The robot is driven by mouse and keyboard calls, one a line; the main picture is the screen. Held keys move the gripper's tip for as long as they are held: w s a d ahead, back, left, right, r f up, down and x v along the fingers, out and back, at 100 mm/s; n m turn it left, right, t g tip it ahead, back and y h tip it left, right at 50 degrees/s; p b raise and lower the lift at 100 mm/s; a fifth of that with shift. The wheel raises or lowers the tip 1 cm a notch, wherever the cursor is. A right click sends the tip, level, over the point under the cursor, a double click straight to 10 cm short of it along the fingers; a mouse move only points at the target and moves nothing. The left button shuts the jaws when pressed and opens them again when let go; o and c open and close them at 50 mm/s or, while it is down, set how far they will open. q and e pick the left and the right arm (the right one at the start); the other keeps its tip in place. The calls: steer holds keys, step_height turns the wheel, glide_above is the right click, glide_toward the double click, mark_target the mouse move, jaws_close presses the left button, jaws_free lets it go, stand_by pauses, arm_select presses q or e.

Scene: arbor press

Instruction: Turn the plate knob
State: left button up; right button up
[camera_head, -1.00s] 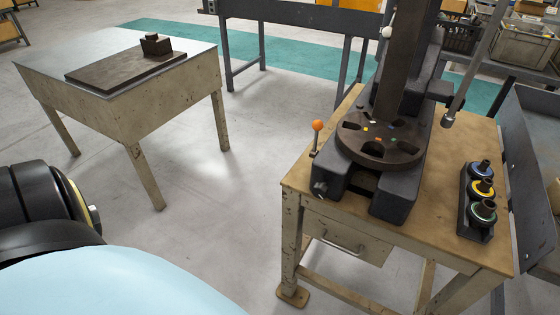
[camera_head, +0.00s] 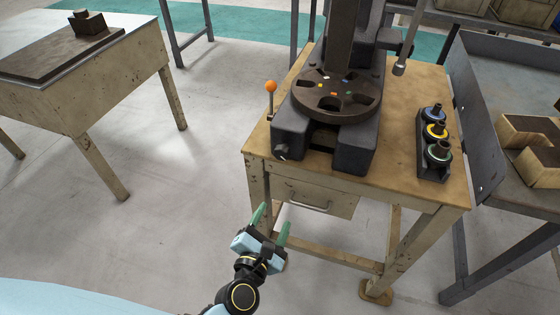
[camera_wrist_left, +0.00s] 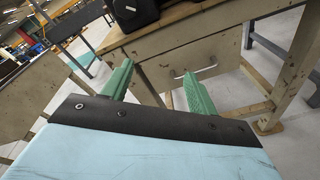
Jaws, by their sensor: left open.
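The arbor press has a dark round plate (camera_head: 336,100) with slots and small coloured marks, set on its black base (camera_head: 354,146). An orange ball knob (camera_head: 271,86) on a thin upright rod stands at the plate's left. A short metal stub (camera_head: 282,150) sticks out of the base's lower left. My left gripper (camera_head: 272,219) is open and empty, with green fingers, in front of and below the bench's front edge. In the left wrist view its fingers (camera_wrist_left: 160,90) point toward the bench drawer. My right gripper is not in view.
The wooden bench (camera_head: 395,185) has a drawer with a handle (camera_head: 309,205) below its top. A black rack (camera_head: 432,160) with three coloured-ring parts stands right of the press. A beige table (camera_head: 110,80) stands at the left. Open floor lies between them.

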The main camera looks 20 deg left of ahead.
mark_target(281, 155)
arm_select(q)
step_height(281, 155, up, 7)
steer(key=w+a+n+t+y, duration=0.1)
steer(key=a+n+y, duration=0.1)
steer(key=n, duration=0.3)
steer(key=w, duration=1.3)
steer(key=shift+w+a+f+p, duration=0.15)
steer(key=shift+f+p, duration=0.05)
steer(key=shift+p, duration=0.15)
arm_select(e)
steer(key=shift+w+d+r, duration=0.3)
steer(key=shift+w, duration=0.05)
arm_select(q)
steer(key=c, duration=1)
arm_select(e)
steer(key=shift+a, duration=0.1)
